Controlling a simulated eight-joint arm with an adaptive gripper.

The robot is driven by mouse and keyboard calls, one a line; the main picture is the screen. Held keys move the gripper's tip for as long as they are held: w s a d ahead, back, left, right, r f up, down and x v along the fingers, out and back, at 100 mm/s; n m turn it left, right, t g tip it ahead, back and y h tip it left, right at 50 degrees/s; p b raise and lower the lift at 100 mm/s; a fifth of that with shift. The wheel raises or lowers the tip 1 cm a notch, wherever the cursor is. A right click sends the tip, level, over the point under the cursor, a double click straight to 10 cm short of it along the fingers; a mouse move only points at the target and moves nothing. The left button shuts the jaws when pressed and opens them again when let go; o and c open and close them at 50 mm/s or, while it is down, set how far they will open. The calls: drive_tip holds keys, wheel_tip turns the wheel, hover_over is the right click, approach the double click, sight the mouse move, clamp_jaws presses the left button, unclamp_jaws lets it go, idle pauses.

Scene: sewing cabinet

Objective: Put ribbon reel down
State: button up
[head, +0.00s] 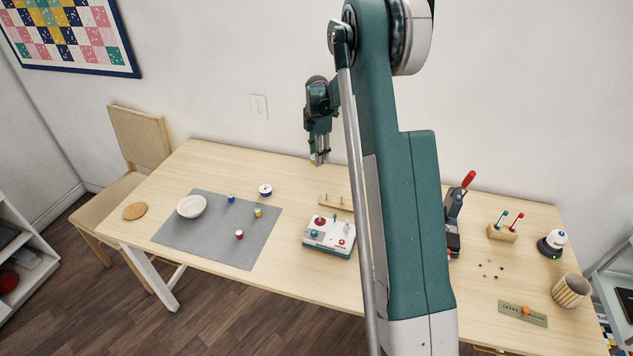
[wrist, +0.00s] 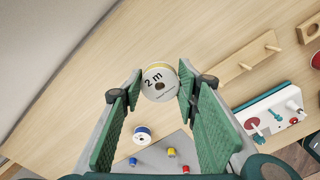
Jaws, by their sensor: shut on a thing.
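A round ribbon reel (wrist: 160,86) with a white face marked "2 m" and a yellow edge sits between the fingertips of my gripper (wrist: 160,84) in the wrist view. My gripper is shut on it and holds it above the table (wrist: 85,110). In the head view my gripper (head: 319,161) points down over the back of the table, near the wall. The reel is mostly hidden there by the fingers.
A white-and-blue reel (head: 265,190) stands behind the grey mat (head: 205,245). Blue (head: 231,199), yellow (head: 257,212) and red (head: 239,235) spools and a white bowl (head: 191,206) are on the mat. A wooden peg rack (head: 335,202) and a knobbed box (head: 330,237) stand nearby.

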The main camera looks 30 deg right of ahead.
drive_tip(key=shift+f, duration=0.15)
hover_over(317, 180)
drive_tip(key=shift+f+b, duration=0.45)
drive_tip(key=shift+f, duration=2.55)
drive_tip(key=shift+f+b, duration=0.3)
drive_tip(key=shift+f, duration=1.55)
drive_tip(key=shift+f, duration=0.2)
drive_tip(key=o, duration=0.8)
drive_tip(key=shift+r, duration=0.2)
wheel_tip(317, 180, up, 12)
drive_tip(key=shift+p, duration=0.8)
